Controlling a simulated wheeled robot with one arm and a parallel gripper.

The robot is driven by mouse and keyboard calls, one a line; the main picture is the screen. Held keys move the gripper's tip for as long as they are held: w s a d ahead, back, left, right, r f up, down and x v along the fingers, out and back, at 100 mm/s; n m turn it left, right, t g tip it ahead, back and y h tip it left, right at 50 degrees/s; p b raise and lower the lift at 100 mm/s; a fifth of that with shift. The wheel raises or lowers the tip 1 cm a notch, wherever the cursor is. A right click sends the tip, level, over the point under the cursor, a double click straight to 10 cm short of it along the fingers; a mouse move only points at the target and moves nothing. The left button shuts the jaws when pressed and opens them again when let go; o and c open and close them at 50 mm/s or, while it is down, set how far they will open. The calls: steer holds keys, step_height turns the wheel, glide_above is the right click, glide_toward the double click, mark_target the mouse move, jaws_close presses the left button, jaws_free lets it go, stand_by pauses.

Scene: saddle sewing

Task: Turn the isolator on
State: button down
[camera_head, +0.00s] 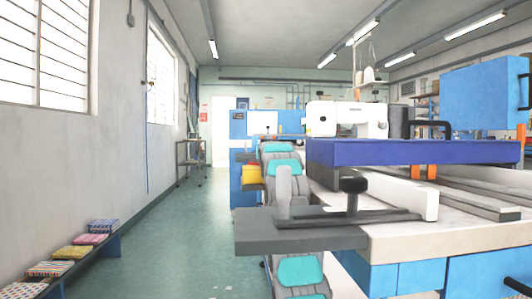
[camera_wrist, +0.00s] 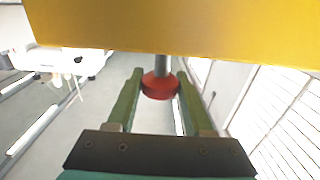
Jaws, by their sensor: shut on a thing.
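In the wrist view, a red round knob (camera_wrist: 160,86) sits on a short grey shaft at the edge of a large yellow body (camera_wrist: 170,32). I take these to be the isolator and its knob. My gripper (camera_wrist: 160,80) has two green fingers, one on each side of the red knob, and is shut on it. No markings showing the switch position can be read. I cannot make out my gripper or this red knob in the head view.
A long worktable with a white sewing machine (camera_head: 346,118) and a blue slab (camera_head: 415,152) fills the right. The green aisle floor (camera_head: 185,228) is clear.

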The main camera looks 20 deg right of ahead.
steer(key=shift+c, duration=1.4)
jaws_free()
steer(key=shift+m+h+p, duration=0.3)
steer(key=shift+h, duration=0.1)
